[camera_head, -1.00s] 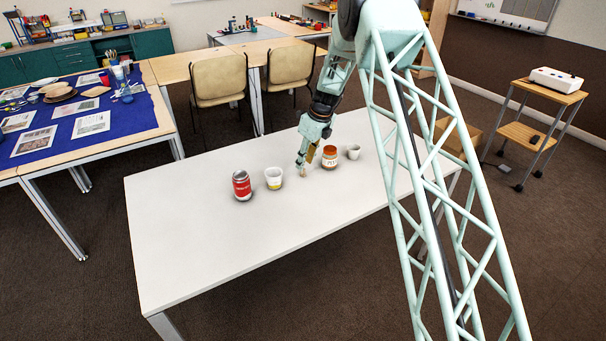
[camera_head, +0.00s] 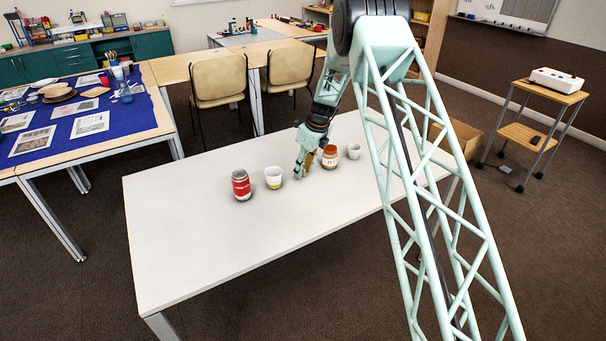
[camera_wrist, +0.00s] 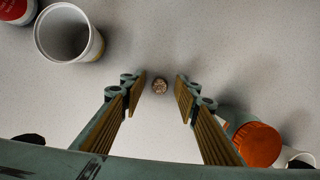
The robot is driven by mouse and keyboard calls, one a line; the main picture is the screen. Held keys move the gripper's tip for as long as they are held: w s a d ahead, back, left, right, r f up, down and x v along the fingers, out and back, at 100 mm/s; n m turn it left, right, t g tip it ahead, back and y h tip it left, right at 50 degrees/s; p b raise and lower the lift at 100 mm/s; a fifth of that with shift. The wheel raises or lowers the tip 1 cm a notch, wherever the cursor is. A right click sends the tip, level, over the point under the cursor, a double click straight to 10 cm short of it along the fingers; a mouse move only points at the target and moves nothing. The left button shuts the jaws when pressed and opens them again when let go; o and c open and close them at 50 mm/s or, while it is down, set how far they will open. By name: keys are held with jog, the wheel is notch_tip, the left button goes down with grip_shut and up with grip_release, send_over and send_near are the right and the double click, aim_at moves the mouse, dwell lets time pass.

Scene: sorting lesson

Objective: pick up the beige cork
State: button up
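The beige cork (camera_wrist: 160,87) stands on the white table, seen from above in the wrist view, between the two finger tips and a little ahead of them. My gripper (camera_wrist: 160,92) is open, with a finger on each side of the cork and a gap to both. In the head view my gripper (camera_head: 301,174) is low over the table, between the white cup and the orange-lidded jar. The cork is hidden or too small to make out there.
The white cup (camera_head: 273,177) and red can (camera_head: 241,185) stand left of my gripper. The orange-lidded jar (camera_head: 330,157) is close on its right, with a small white cup (camera_head: 354,151) beyond. The front of the white table (camera_head: 210,250) is clear.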

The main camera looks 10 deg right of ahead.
dwell(0.4)
jog(key=c, duration=0.6)
jog(key=shift+c, duration=0.2)
jog(key=shift+r, duration=0.15)
jog(key=shift+r+p, duration=0.7)
jog(key=shift+r, duration=1.05)
jog(key=s+a, duration=0.2)
jog(key=s, duration=0.3)
jog(key=s+a+r+p, duration=0.1)
jog(key=s+a, duration=0.1)
jog(key=s, duration=0.3)
jog(key=s+a+p, duration=0.1)
jog(key=s, duration=0.4)
jog(key=shift+a+r, duration=0.15)
jog(key=shift+a, duration=0.25)
